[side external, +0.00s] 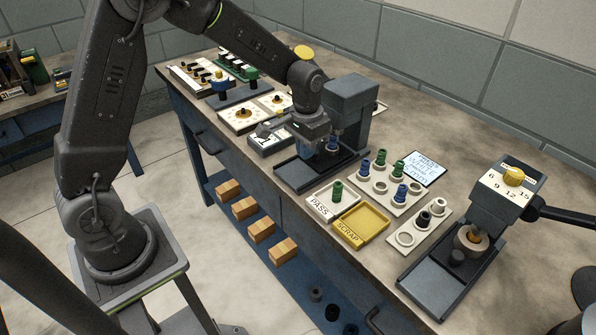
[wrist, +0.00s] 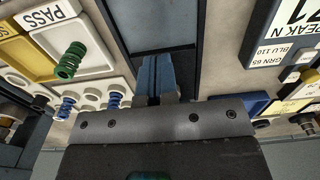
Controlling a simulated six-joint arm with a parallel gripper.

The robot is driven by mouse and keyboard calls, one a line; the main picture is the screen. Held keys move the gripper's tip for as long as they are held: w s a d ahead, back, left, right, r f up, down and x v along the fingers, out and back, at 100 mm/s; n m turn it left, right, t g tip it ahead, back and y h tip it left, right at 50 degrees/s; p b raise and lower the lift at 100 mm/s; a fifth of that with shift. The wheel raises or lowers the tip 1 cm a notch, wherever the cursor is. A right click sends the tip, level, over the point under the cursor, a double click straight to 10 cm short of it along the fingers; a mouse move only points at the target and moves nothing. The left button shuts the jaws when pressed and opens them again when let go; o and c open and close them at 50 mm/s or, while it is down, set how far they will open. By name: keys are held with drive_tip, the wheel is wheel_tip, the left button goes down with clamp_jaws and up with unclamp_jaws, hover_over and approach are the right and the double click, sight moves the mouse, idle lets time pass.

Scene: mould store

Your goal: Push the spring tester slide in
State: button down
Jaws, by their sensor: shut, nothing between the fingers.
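The spring tester (side external: 352,97) is a dark blue-grey upright head over a low base on the bench. Its flat dark slide bed (side external: 296,176) runs out to the front left of the head. My gripper (side external: 328,149) is low in front of the tester head, over the bed. In the wrist view my two blue fingers (wrist: 155,72) are together and empty, pointing along the dark channel (wrist: 165,30). Around the fingertips, small dark and blue parts are too crowded to tell apart, and I cannot tell whether the fingers touch the slide.
A white PASS tray (side external: 322,212) with a green spring and a yellow SCRAP tray (side external: 376,227) lie right of the bed. Beyond them is a holder (side external: 402,202) with several springs. A second dial device (side external: 505,190) stands far right. Dial panels (side external: 240,120) lie left.

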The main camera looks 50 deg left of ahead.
drive_tip(key=shift+s+f, duration=0.15)
drive_tip(key=shift+f, duration=0.25)
drive_tip(key=shift+w, duration=0.45)
drive_tip(key=shift+s+r, duration=1.15)
drive_tip(key=shift+r, duration=0.15)
wheel_tip(320, 180, up, 7)
drive_tip(key=s, duration=0.3)
idle(0.3)
